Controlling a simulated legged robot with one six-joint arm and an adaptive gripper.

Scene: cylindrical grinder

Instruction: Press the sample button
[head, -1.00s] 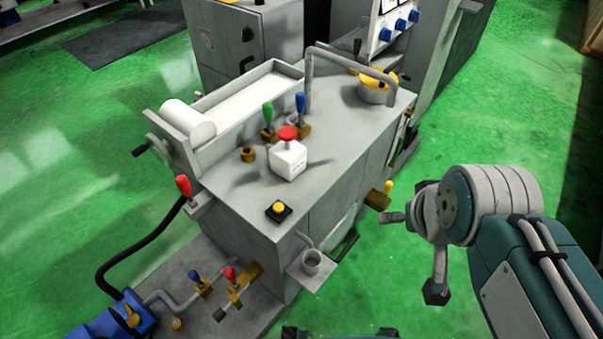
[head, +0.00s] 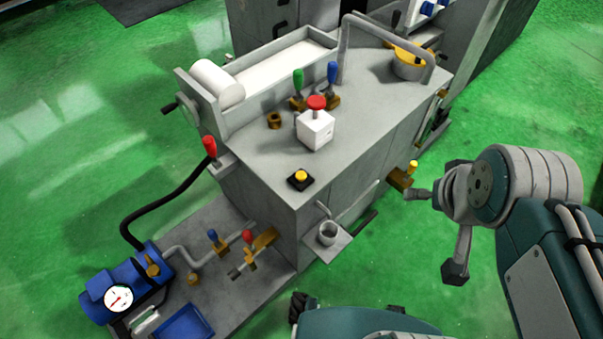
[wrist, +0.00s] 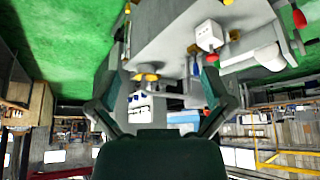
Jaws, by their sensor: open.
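One is a small yellow button (head: 300,176) on a black base at the near corner of the top. The white box also shows, upside down, in the wrist view (wrist: 209,36). My gripper (head: 435,232) is open and empty, to the right of the machine and apart from both buttons. Its spread fingers also show in the wrist view (wrist: 163,75).
Green, blue and red levers, a bent grey pipe (head: 385,30) and a yellow-topped part (head: 410,62) rise from the machine. A brass valve (head: 401,180) juts from its right side towards my gripper. A blue motor (head: 125,290) stands at lower left. Green floor is clear on the right.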

